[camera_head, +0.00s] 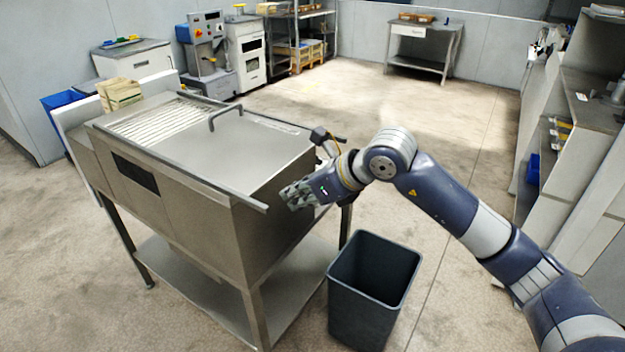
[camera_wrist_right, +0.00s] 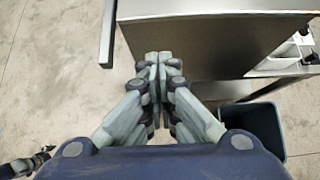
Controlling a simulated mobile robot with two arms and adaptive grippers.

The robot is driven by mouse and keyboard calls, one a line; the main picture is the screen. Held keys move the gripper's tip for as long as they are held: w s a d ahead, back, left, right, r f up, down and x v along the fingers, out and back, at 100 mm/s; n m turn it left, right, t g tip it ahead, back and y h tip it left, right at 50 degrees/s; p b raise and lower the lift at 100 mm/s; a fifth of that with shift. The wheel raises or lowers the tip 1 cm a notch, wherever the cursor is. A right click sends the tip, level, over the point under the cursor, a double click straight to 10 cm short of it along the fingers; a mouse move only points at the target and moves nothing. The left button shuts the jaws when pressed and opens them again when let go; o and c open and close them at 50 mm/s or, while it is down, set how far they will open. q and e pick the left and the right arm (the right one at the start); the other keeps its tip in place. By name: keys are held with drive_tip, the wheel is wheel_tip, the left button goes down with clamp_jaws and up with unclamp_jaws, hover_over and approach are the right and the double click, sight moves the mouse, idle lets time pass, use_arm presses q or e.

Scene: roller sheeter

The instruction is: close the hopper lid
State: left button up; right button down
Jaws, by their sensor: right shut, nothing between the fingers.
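A steel machine (camera_head: 190,205) on legs stands left of centre. A flat steel lid (camera_head: 235,150) with a bent handle (camera_head: 226,113) lies on its top. A slatted grate (camera_head: 158,122) shows uncovered to the left of the lid. My right gripper (camera_head: 293,194) is shut and empty, just off the machine's right end; I cannot tell whether it touches. My left gripper is out of view.
A dark bin (camera_head: 365,300) stands on the floor below my right forearm, and it also shows in the right wrist view (camera_wrist_right: 262,122). A shelf unit (camera_head: 560,140) stands at the right. The floor behind my arm is clear.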

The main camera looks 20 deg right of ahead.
sight(262, 182)
drive_tip(key=w+a+p, duration=0.2)
drive_tip(key=w, duration=0.1)
drive_tip(key=shift+w+a+f, duration=0.2)
drive_tip(key=shift+w+a, duration=0.05)
drive_tip(key=shift+a, duration=0.15)
drive_tip(key=w+a, duration=0.1)
drive_tip(key=w+a+b, duration=0.1)
drive_tip(key=w, duration=0.1)
drive_tip(key=shift+w+a+b, duration=0.1)
drive_tip(key=shift+a+b, duration=0.15)
drive_tip(key=shift+b, duration=0.05)
drive_tip(key=shift+w+a, duration=0.25)
drive_tip(key=shift+w, duration=0.1)
drive_tip(key=shift+s, duration=0.1)
drive_tip(key=shift+d, duration=0.15)
